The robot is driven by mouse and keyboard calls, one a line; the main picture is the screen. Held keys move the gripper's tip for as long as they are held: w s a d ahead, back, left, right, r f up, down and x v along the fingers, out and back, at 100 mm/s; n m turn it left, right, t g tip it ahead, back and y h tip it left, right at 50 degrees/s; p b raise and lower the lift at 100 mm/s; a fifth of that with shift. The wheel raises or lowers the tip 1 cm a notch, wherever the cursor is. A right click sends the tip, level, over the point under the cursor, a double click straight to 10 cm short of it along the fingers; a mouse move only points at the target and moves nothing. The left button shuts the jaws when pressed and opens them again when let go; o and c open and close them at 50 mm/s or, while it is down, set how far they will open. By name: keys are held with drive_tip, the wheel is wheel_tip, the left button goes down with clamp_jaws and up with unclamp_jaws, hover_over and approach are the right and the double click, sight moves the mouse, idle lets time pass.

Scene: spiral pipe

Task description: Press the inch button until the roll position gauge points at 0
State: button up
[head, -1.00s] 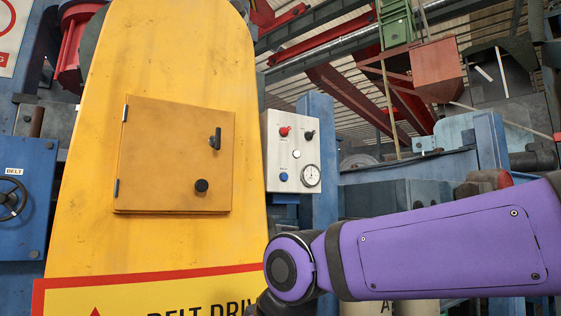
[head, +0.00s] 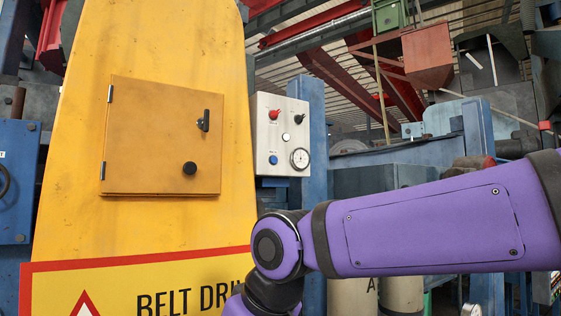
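A pale control panel (head: 280,135) is mounted beside the yellow belt drive guard, on the blue post. It carries a red button (head: 273,114), a black knob (head: 298,118), a small white button or lamp (head: 285,136), a blue button (head: 273,159) and a round white gauge (head: 299,158). Which button is the inch button cannot be read, and the needle is too small to read against its marks. My purple arm crosses the lower right, its elbow below the panel. My gripper is out of the picture, below the frame.
The tall yellow guard (head: 150,225) has a closed orange door (head: 160,138) with a black handle and knob. A "BELT DRI..." warning sign (head: 140,285) is below it. A blue post (head: 314,140) stands right of the panel. The space directly before the panel looks clear.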

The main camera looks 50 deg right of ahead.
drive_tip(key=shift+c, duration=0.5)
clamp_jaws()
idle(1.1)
